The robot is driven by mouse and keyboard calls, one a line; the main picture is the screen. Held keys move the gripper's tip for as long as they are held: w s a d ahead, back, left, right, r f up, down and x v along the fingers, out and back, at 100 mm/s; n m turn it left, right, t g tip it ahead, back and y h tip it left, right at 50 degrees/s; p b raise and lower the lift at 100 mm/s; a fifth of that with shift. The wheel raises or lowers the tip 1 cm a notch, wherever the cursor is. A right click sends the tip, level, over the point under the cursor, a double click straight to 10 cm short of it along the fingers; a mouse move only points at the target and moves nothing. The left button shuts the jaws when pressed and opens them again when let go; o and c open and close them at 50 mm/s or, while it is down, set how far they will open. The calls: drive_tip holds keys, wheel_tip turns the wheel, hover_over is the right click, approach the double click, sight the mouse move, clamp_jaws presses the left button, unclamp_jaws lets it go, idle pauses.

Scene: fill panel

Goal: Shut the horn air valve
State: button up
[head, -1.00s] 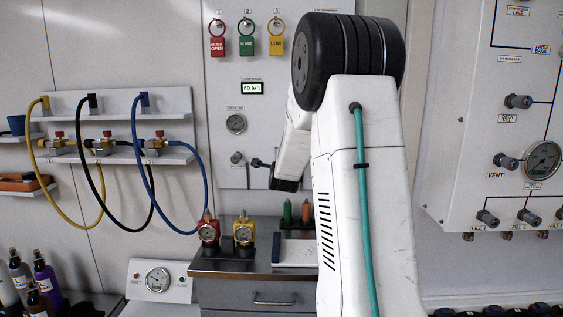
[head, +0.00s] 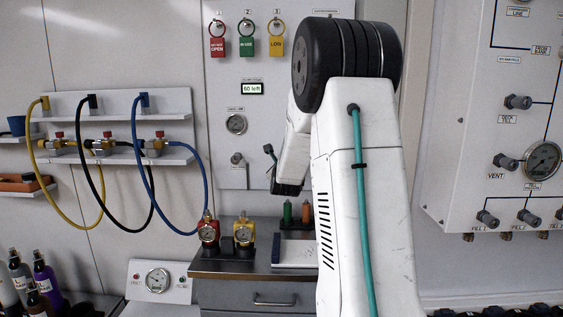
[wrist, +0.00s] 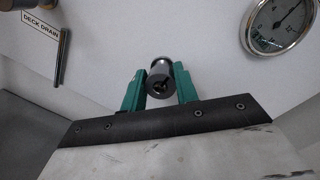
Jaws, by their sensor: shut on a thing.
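In the wrist view, my gripper (wrist: 159,92) has its two green fingers on either side of a round grey valve knob (wrist: 159,76) and is shut on it. The knob stands out from a pale panel. No label for this knob shows, so I cannot read whether it is the horn air valve. In the head view, part of my gripper (head: 270,152) shows as a small dark green piece at the middle panel (head: 222,72). My white arm hides the held knob there.
A "DECK DRAIN" label (wrist: 41,32) and a round gauge (wrist: 281,22) flank the held knob. Another grey knob (head: 237,159) sits below the gauge (head: 236,124). Red and yellow gauge fittings (head: 208,232) stand on the cabinet below. Hoses hang left; a valve panel (head: 470,120) is right.

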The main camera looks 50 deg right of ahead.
drive_tip(key=shift+m, duration=0.3)
drive_tip(key=o, duration=1)
drive_tip(key=shift+c, duration=0.2)
drive_tip(key=v, duration=0.7)
drive_tip(key=shift+s+a, duration=0.3)
drive_tip(key=shift+s, duration=0.05)
